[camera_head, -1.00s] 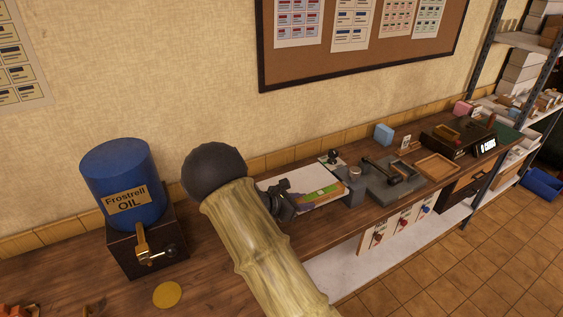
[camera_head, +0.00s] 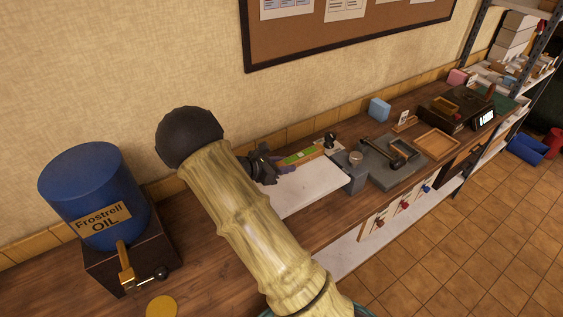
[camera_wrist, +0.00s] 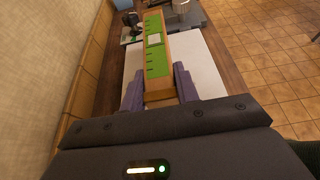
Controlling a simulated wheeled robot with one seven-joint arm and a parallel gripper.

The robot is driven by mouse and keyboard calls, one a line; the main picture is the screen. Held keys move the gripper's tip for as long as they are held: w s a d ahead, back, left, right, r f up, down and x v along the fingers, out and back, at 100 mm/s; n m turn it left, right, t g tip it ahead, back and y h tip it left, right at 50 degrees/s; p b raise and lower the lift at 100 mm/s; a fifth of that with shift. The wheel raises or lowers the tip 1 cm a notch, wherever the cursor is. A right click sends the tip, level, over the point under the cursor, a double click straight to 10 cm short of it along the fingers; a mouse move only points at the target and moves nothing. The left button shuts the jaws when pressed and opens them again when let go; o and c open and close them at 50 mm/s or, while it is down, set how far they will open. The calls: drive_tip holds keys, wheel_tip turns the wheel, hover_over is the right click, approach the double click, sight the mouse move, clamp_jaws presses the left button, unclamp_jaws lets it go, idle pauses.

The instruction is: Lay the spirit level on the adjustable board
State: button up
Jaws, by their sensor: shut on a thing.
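The spirit level (camera_wrist: 158,58) is a long wooden bar with a green face, dark marks and a pale square window. My gripper (camera_wrist: 157,82) is shut on its near end, one purple finger on each side. In the head view the level (camera_head: 301,156) reaches out to the right from my gripper (camera_head: 266,166), along the back edge of the white board (camera_head: 306,188). In the wrist view the white board (camera_wrist: 205,70) shows mostly to the right of the level. I cannot tell whether the level touches it.
A grey block with a round knob (camera_head: 353,171) stands at the board's right end. A dark stamp-like thing (camera_head: 330,141) stands behind it. A grey plate with a black handle (camera_head: 390,158) lies further right. A blue oil drum (camera_head: 95,195) stands at the left.

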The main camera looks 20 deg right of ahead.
sight(283, 185)
drive_tip(key=shift+r, duration=0.1)
drive_tip(key=shift+f+b, duration=1.85)
drive_tip(key=shift+f, duration=1.1)
drive_tip(key=shift+f+b, duration=0.35)
drive_tip(key=shift+f, duration=0.15)
drive_tip(key=o, duration=1.2)
drive_tip(key=shift+c, duration=0.2)
drive_tip(key=shift+s+a, duration=0.1)
drive_tip(key=b+v, duration=0.2)
drive_tip(key=v, duration=1.5)
drive_tip(key=shift+r+b, duration=0.15)
drive_tip(key=shift+b, duration=0.25)
drive_tip(key=shift+r, duration=0.1)
